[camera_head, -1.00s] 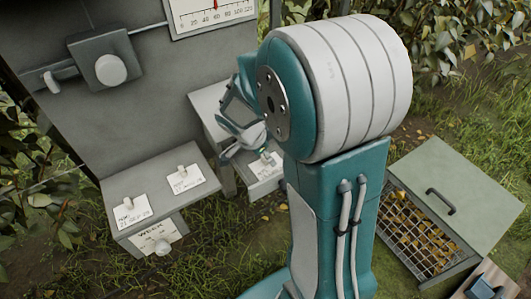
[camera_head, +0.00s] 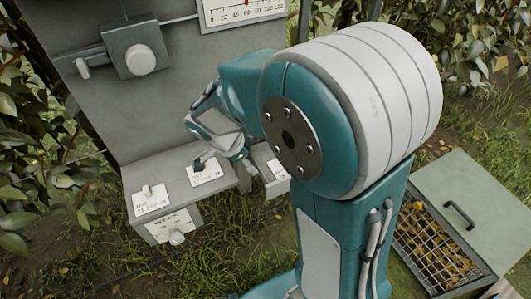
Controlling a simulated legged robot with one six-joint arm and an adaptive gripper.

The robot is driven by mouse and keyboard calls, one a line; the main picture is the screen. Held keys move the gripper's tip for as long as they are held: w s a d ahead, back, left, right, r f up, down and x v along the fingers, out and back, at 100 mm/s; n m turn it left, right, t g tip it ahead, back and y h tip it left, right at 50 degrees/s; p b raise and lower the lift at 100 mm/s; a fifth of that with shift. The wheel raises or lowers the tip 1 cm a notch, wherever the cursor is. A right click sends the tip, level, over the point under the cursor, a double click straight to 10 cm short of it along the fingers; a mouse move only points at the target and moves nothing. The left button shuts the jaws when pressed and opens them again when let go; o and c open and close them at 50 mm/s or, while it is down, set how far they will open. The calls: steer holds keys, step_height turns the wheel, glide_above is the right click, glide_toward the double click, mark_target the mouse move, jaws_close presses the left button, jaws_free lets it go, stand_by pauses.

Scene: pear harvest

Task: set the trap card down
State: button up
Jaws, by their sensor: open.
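A white trap card (camera_head: 208,176) with printed text lies flat on the right part of the grey shelf (camera_head: 185,185). A second white card (camera_head: 151,203) with a pale upright knob lies to its left. My gripper (camera_head: 201,163) is open at the right card, its dark fingertips at or just above the card's back edge. The fingers cover the place where that card's knob would show, and I cannot tell if they touch it. Another white card (camera_head: 278,168) shows partly on the lower grey surface (camera_head: 262,155) to the right, behind my arm.
A drawer front with a "WEEK" label (camera_head: 172,222) and knob is under the shelf. A grey panel (camera_head: 120,105) with a knobbed box (camera_head: 138,58) and dial (camera_head: 243,14) rises behind. A wire-mesh crate (camera_head: 432,250) with a green lid (camera_head: 478,207) stands at right.

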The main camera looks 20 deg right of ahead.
steer(key=s+r+n+t+y, duration=0.4)
steer(key=s+r+n+t, duration=0.1)
steer(key=s+r+n, duration=0.9)
steer(key=n, duration=0.3)
steer(key=shift+a+r+n+y, duration=0.15)
steer(key=shift+r+n+y, duration=0.05)
steer(key=shift+n+y, duration=0.1)
